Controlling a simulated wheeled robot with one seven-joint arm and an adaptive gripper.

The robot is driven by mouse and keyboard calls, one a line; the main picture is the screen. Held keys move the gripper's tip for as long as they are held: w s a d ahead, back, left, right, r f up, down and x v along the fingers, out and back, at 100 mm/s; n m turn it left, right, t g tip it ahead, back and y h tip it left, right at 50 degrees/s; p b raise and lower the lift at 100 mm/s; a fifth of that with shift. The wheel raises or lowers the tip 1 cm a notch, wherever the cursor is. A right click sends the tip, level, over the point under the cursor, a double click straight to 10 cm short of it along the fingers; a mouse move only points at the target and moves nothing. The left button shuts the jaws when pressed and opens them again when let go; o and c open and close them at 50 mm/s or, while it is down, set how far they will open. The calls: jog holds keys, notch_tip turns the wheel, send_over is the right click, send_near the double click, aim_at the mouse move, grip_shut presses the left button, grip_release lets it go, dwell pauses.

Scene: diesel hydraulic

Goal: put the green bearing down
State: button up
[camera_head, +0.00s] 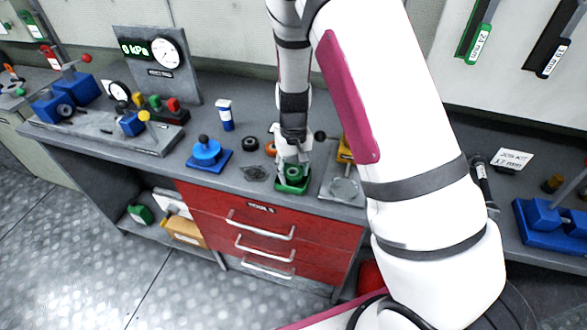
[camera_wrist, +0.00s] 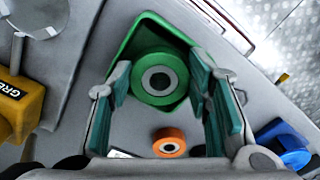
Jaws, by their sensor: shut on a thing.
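My gripper (camera_head: 291,165) points down at the front edge of the workbench. In the wrist view its two teal-padded fingers (camera_wrist: 162,80) are closed on either side of the green bearing (camera_wrist: 158,60), a ring with a pale inner race and a dark hole. The green bearing (camera_head: 293,172) also shows under my gripper in the head view. It sits within the outline of a shallow green square tray (camera_wrist: 148,22); the tray (camera_head: 293,189) is near the bench's front edge. Whether the bearing touches the tray floor cannot be told.
An orange bearing (camera_wrist: 168,133) lies near the tray, and a black ring (camera_head: 250,143) lies left of it. A blue fixture (camera_head: 207,153) stands to the left. A clear round disc (camera_head: 343,188) and a yellow block (camera_wrist: 20,103) are on the other side.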

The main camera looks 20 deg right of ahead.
aim_at(294, 173)
jog(key=shift+s+d+f, duration=0.1)
jog(key=shift+s+f, duration=0.05)
jog(key=shift+f, duration=0.35)
jog(key=o, duration=1.3)
jog(key=shift+f, duration=0.1)
jog(key=shift+r, duration=0.2)
notch_tip(294, 173, up, 13)
jog(key=b, duration=0.1)
jog(key=s+r+t+y, duration=0.1)
jog(key=s+r, duration=0.4)
jog(key=r, duration=0.2)
jog(key=s+r+t, duration=0.2)
jog(key=s+r, duration=0.3)
jog(key=r, duration=0.3)
jog(key=s+r+t+h, duration=0.1)
jog(key=s+r, duration=0.4)
jog(key=s, duration=0.8)
jog(key=shift+t, duration=0.8)
jog(key=shift+r, duration=0.1)
